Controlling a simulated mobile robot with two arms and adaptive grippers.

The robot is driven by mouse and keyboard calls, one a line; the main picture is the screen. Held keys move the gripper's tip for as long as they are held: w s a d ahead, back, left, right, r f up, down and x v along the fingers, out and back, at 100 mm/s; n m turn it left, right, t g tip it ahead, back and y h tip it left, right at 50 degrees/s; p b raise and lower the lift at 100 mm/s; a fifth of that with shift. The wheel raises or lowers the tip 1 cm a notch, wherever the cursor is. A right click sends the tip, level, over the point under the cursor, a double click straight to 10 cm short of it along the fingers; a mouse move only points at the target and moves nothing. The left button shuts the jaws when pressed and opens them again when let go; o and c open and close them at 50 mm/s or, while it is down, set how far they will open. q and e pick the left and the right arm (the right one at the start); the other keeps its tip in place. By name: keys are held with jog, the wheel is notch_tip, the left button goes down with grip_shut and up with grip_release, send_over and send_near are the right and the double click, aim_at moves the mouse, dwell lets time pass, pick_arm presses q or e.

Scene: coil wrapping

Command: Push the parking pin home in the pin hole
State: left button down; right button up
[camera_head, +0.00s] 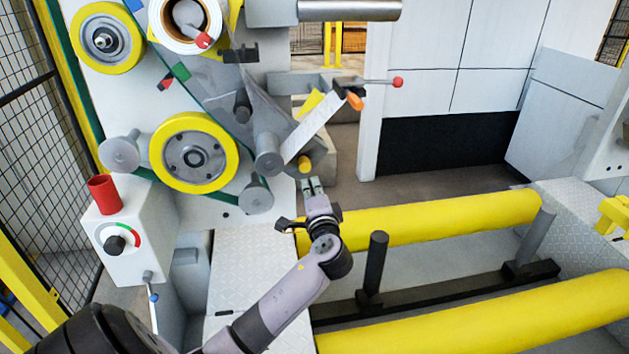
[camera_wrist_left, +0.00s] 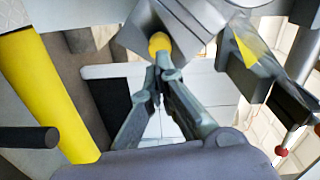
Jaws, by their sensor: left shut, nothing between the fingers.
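The parking pin shows as a short yellow cylinder end (camera_head: 305,163) at the lower end of the grey arm plate on the machine. It also shows in the left wrist view (camera_wrist_left: 159,43), just beyond my fingertips. My left gripper (camera_head: 310,184) is shut and empty, right below the pin's yellow end in the head view. Its fingertips (camera_wrist_left: 168,73) are together in the wrist view. I cannot tell whether they touch the pin. The pin hole is hidden, so how deep the pin sits cannot be seen. My right gripper is not in view.
A yellow-rimmed wheel (camera_head: 195,153) and grey rollers (camera_head: 267,160) stand left of the pin. A lever with a red knob (camera_head: 398,82) sticks out above right. A control box (camera_head: 128,235) is at left.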

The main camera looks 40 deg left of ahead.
aim_at(306, 168)
pick_arm(q)
jog(key=b+x, duration=0.1)
jog(key=x, duration=0.3)
jog(key=shift+w+a+f, duration=0.1)
jog(key=shift+w+a, duration=0.05)
jog(key=shift+a, duration=0.15)
jog(key=shift+w+a, duration=0.4)
jog(key=shift+a, duration=0.05)
jog(key=shift+w+a+b, duration=0.3)
jog(key=shift+a+b, duration=0.05)
jog(key=shift+d, duration=0.1)
jog(key=shift+p+v, duration=0.5)
jog(key=shift+v, duration=0.85)
jog(key=v, duration=1.2)
